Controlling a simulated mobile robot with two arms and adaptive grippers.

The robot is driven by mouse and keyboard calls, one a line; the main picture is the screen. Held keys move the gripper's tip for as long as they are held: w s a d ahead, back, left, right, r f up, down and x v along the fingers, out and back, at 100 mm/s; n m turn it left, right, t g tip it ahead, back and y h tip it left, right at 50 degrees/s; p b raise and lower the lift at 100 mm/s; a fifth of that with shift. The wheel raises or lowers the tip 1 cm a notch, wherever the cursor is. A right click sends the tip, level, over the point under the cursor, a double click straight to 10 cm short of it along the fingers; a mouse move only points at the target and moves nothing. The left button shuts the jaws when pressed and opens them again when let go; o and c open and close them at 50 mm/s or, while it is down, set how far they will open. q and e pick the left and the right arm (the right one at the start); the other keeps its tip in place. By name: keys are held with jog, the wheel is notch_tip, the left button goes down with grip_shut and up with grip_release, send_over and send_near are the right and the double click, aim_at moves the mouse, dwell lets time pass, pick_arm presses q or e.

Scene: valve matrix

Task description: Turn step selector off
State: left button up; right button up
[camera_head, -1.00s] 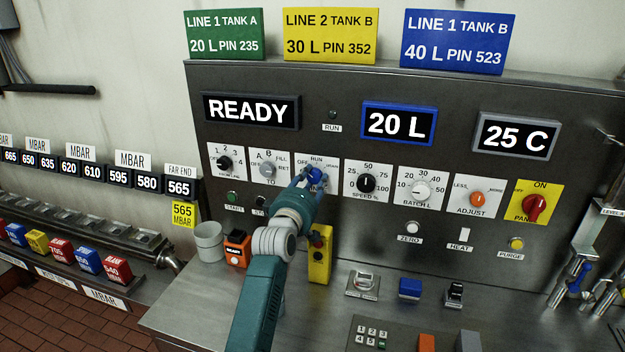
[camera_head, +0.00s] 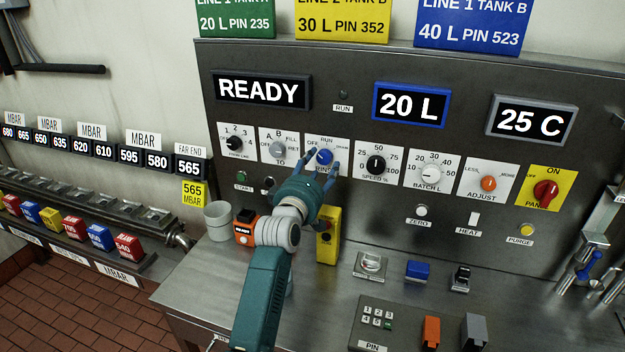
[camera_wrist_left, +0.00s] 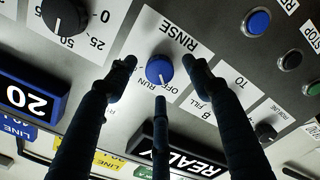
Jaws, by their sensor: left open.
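In the left wrist view the fingers (camera_wrist_left: 160,65) show clear gaps to the knob. My right gripper is not in view.
The white speed knob plate (camera_head: 378,163) is right of the selector, the grey-knob plate (camera_head: 279,149) left. A yellow box (camera_head: 328,238), an orange device (camera_head: 245,228) and a grey cup (camera_head: 217,220) stand below.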

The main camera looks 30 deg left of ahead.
pick_arm(q)
jog(key=s+d, duration=0.1)
jog(key=s, duration=0.8)
jog(key=shift+d, duration=0.2)
jog(key=shift+s+f, duration=0.1)
